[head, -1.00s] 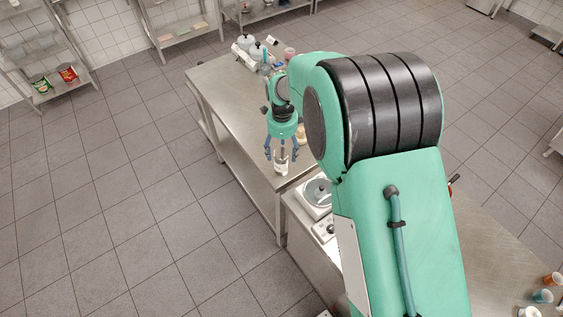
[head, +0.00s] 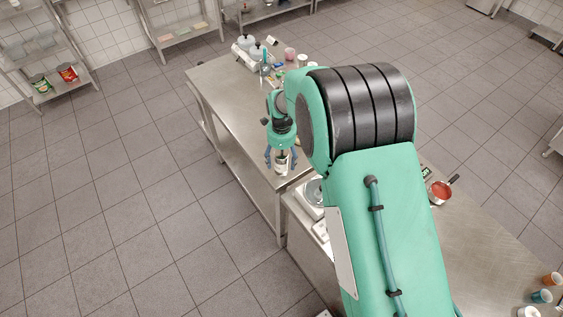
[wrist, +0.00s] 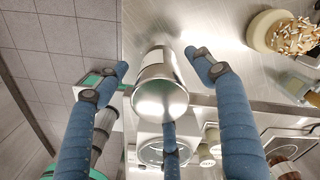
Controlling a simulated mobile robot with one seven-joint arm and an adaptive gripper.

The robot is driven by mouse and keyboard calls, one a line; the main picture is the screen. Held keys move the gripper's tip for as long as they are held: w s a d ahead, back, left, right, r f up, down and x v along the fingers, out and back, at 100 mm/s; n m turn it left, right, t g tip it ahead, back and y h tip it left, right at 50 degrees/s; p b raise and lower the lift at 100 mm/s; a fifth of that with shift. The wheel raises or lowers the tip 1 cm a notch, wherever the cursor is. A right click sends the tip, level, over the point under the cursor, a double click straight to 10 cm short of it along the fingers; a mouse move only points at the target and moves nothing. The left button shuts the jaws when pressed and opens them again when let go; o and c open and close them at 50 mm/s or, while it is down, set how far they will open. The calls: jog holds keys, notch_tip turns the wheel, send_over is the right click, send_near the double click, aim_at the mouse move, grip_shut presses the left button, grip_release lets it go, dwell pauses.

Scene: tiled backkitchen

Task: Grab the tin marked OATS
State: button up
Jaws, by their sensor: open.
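A small pale tin (head: 282,168) stands near the front edge of the steel table (head: 225,85). In the wrist view it is a shiny metal cylinder (wrist: 160,90) between my fingers; I cannot read any lettering on it. My gripper (head: 281,158) points down over the tin, and its blue fingers are spread around the tin's upper part. In the wrist view my open gripper (wrist: 157,62) has a finger on each side of the tin, with gaps between, and a third finger below it in the picture. I cannot tell whether that third finger touches it.
A sprinkled cake or doughnut (wrist: 290,35) is right of the tin in the wrist view. A scale-like appliance (head: 313,195) stands on the adjoining counter, with a pan of red sauce (head: 441,191) further right. Grey pots (head: 247,43) stand at the table's far end.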

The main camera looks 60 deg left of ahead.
jog(key=shift+f, duration=0.65)
jog(key=c, duration=1.6)
jog(key=shift+r, duration=0.15)
jog(key=shift+r, duration=4.9)
